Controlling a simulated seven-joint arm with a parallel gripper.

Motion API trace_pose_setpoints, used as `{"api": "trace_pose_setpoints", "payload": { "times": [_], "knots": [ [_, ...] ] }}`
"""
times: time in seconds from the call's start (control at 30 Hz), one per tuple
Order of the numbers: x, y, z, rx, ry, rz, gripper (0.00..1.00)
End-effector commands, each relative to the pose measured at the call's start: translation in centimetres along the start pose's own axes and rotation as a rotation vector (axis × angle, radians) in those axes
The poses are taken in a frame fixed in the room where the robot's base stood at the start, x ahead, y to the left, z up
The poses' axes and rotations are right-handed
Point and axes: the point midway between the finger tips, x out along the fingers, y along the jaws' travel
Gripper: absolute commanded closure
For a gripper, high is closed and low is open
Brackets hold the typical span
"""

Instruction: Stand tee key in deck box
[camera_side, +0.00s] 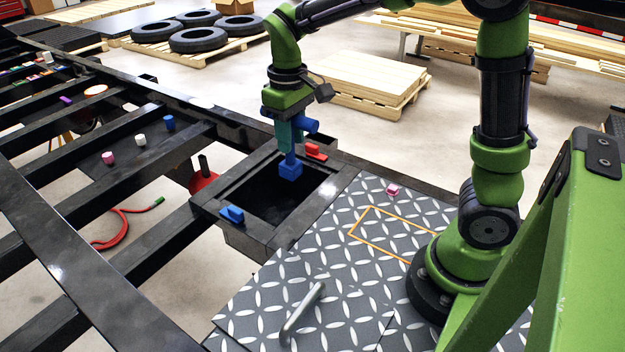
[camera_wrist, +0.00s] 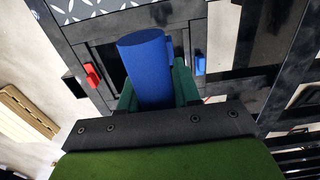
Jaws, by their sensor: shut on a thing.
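My gripper (camera_side: 289,138), with teal fingers, is shut on the blue tee key (camera_side: 290,168). The key's round bar sticks out to the right of the fingers, and its lower end with a blocky foot points down. In the wrist view the blue bar (camera_wrist: 146,62) fills the space between the fingers (camera_wrist: 155,96). The deck box (camera_side: 258,237) is a black-framed, open-topped box. The key's foot is over its opening, toward the far side; I cannot tell whether it is below the rim. The box floor is dark.
A red piece (camera_side: 316,152) and a blue piece (camera_side: 232,214) sit on opposite rims of the box. A pink block (camera_side: 393,190) lies on the tread plate (camera_side: 340,250), near an orange outline. Black frame rails (camera_side: 165,235) run along the left.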

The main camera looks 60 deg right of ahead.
Motion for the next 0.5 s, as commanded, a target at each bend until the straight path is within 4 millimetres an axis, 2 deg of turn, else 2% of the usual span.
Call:
{"api": "trace_pose_setpoints", "payload": {
  "times": [0.27, 0.37, 0.5],
  "knots": [
    [0.3, 0.1, -0.3, 0.001, 0.0, 0.002, 1.0],
    [1.7, 0.6, -1.5, 0.001, -0.004, 0.007, 1.0],
    [5.7, 1.8, -4.3, -0.003, -0.009, 0.018, 1.0]
  ]
}}
